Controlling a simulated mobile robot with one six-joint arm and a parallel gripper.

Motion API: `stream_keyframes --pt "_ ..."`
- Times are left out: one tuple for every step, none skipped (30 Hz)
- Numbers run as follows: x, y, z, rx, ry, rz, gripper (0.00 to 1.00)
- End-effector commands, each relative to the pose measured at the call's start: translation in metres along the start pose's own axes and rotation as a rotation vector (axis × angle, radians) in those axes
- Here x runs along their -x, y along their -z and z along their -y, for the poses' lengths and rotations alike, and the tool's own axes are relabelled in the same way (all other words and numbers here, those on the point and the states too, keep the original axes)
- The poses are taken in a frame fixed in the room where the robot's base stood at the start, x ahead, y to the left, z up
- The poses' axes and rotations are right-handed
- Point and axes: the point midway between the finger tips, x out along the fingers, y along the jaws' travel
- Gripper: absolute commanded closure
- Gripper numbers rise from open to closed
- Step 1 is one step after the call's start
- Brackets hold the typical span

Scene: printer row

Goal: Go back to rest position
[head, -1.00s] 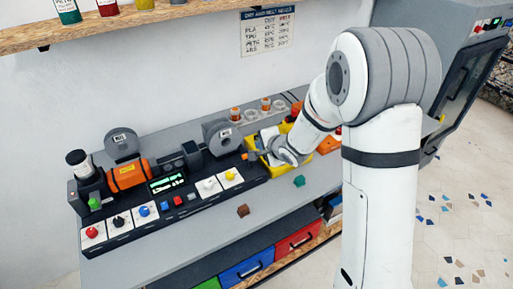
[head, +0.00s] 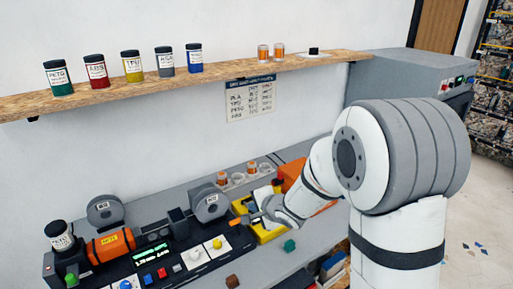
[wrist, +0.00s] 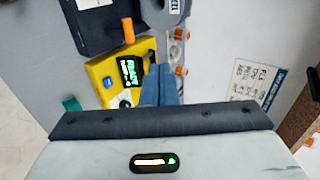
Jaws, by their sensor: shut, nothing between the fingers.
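My gripper (head: 259,217) is over the bench at the yellow device (head: 268,236), with my white arm reaching in from the right. In the wrist view my gripper's blue-grey fingers (wrist: 160,84) are together with nothing between them. They overlap the right edge of the yellow device (wrist: 101,76), which bears a dark lit display (wrist: 130,71) and a blue button (wrist: 108,82). I cannot tell whether the fingertips touch it.
A black machine with an orange motor (head: 111,243) and several knobs stands left. A grey spool (head: 208,202) is close to my gripper. A green block (head: 290,245) and a brown block (head: 232,281) lie in front. A wooden shelf (head: 225,78) with bottles runs above.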

Motion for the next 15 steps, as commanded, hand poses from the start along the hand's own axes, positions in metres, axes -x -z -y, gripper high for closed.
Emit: stream_keyframes --pt "0.005 0.005 0.000 0.022 -0.005 -0.021 1.00" --pt "0.009 0.009 0.000 0.043 -0.012 -0.040 1.00" --pt "0.017 0.015 -0.001 0.079 -0.027 -0.071 1.00" --pt "0.025 0.021 -0.001 0.112 -0.042 -0.099 1.00" --pt "0.033 0.028 -0.002 0.150 -0.061 -0.129 1.00" --pt "0.047 0.037 -0.005 0.204 -0.095 -0.170 1.00" --pt "0.058 0.043 -0.008 0.245 -0.124 -0.199 1.00" --pt "0.070 0.049 -0.012 0.286 -0.158 -0.225 1.00" --pt "0.086 0.055 -0.017 0.342 -0.206 -0.253 1.00" --pt "0.098 0.059 -0.022 0.381 -0.244 -0.269 1.00" --pt "0.110 0.062 -0.027 0.417 -0.282 -0.280 1.00" --pt "0.126 0.064 -0.035 0.466 -0.333 -0.288 1.00" --pt "0.138 0.065 -0.041 0.501 -0.373 -0.288 1.00" --pt "0.150 0.065 -0.047 0.535 -0.411 -0.284 1.00" --pt "0.166 0.063 -0.056 0.579 -0.461 -0.272 1.00"
